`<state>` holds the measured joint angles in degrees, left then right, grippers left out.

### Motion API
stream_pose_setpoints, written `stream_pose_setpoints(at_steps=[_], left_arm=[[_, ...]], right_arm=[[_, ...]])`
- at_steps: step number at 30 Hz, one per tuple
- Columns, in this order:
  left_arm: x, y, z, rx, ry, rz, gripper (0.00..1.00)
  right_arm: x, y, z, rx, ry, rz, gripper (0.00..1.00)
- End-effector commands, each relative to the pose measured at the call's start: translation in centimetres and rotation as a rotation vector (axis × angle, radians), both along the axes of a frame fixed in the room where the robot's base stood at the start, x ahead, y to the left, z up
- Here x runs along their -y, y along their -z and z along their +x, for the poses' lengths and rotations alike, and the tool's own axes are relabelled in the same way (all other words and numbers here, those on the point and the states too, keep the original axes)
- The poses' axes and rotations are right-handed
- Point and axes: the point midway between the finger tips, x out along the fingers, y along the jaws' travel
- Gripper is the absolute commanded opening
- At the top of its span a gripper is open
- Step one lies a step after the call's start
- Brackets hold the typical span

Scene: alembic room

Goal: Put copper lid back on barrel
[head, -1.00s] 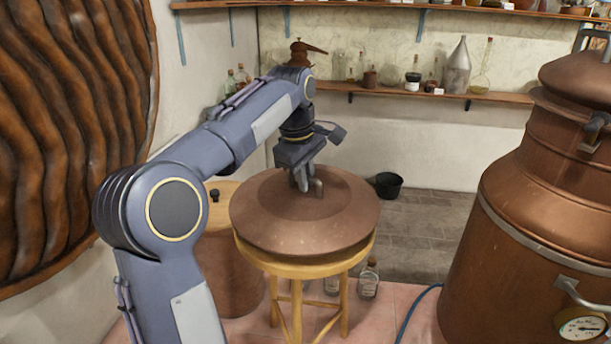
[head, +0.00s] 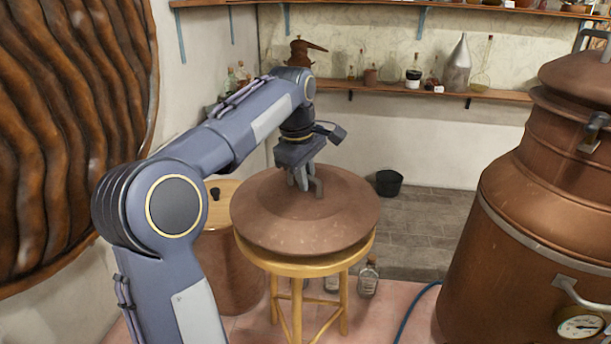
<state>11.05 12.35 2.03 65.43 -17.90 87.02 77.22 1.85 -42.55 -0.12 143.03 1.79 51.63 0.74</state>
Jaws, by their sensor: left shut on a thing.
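The copper lid (head: 320,228) is a wide, shallow brown cone with a bent grey handle. It lies on the round wooden stool (head: 308,268) in the middle of the head view. My left gripper (head: 303,187) points down over the lid's centre and is shut on its handle. A copper-brown barrel (head: 232,270) stands behind the stool to the left, partly hidden by my left arm; a light wooden top with a black knob covers it. A large copper vessel (head: 500,240) stands at the right with its own domed top. My right gripper is not in view.
A dial gauge (head: 580,326) and pipe stick out from the large vessel. Glass bottles (head: 368,280) stand on the floor behind the stool, and a black bucket (head: 389,184) is farther back. A blue hose (head: 412,312) lies on the floor. Wall shelves (head: 440,92) hold bottles and jars.

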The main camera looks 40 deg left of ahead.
Motion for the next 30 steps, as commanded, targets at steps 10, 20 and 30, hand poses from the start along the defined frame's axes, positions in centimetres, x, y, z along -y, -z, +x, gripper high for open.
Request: stream_pose_setpoints(at_steps=[10, 20, 30], left_arm=[[0.0, 0.1, 0.0, 0.003, 0.000, 0.000, 0.00], [0.0, 1.3, 0.0, 0.003, 0.000, 0.000, 0.00], [0.0, 1.5, 0.0, 0.003, 0.000, 0.000, 0.00]], right_arm=[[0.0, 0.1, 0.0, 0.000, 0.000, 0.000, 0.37], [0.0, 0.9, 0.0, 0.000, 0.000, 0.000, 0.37], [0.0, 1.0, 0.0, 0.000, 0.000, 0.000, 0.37]])
